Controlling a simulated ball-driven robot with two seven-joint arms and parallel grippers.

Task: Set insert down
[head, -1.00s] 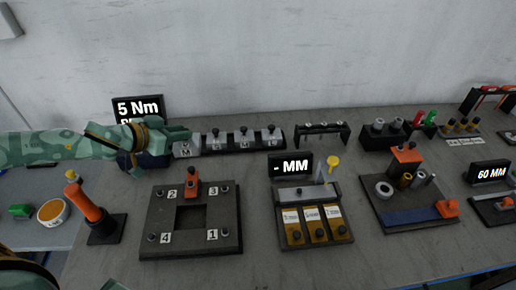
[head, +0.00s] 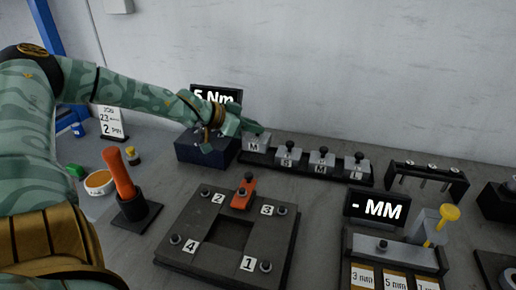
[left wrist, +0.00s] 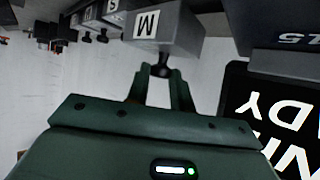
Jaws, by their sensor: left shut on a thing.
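The insert is a grey block marked M (head: 256,144) at the left end of a dark rack (head: 334,178). My left gripper (head: 254,128) is above it, and in the left wrist view the fingers (left wrist: 161,82) are shut on its black knob. The insert also shows in the left wrist view (left wrist: 168,27), close to the fingertips. I cannot tell whether it rests fully in the rack. Three more grey inserts, marked S (head: 288,157), M (head: 321,163) and L (head: 356,168), stand upright in the rack to its right. My right gripper is not in view.
A dark blue box (head: 207,151) and a "5 Nm" display (head: 216,96) stand left of the rack. In front are a numbered plate (head: 183,245) with a square opening and an orange-handled tool (head: 120,178). A peg stand (head: 428,183) is to the right.

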